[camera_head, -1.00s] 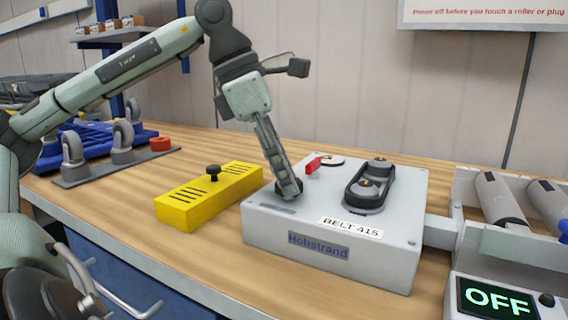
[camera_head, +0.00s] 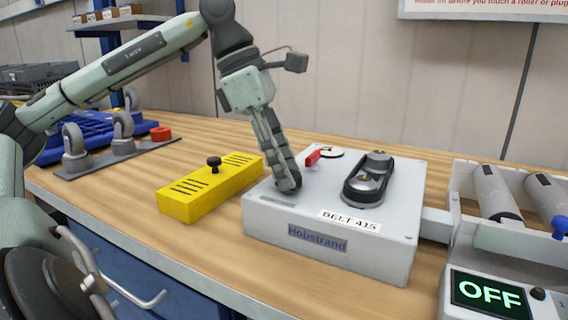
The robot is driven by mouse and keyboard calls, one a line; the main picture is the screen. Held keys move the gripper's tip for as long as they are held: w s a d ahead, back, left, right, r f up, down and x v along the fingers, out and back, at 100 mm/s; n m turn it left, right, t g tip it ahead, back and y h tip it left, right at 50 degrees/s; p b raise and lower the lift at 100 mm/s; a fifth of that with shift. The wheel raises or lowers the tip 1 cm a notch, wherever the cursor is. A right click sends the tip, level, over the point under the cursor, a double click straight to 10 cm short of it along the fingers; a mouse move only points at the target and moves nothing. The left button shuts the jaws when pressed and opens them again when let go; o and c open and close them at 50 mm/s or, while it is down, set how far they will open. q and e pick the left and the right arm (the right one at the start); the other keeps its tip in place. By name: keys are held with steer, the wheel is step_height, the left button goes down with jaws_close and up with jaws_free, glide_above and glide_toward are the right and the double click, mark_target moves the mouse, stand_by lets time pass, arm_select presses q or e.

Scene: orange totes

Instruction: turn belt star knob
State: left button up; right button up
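The grey box (camera_head: 370,252) labelled "Hobstrand" and "BELT 415" stands on the wooden bench. My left gripper (camera_head: 287,186) points down at the left part of its top. The fingertips are at or just above the surface. The fingers overlap in this view, so I cannot tell how far apart they are. The star knob is not clearly visible; the fingers cover that spot. A red lever (camera_head: 313,158) on a pale disc is just right of the fingers. A black belt loop around two pulleys (camera_head: 369,179) is further right on the box. My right gripper is out of view.
A yellow slotted block (camera_head: 207,190) with a black knob (camera_head: 214,163) lies left of the box. At right are rollers (camera_head: 495,190) and a display reading OFF (camera_head: 490,294).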

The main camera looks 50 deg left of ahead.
arm_select(q)
steer(key=o, duration=0.3)
steer(key=v, duration=1.2)
stand_by(0.4)
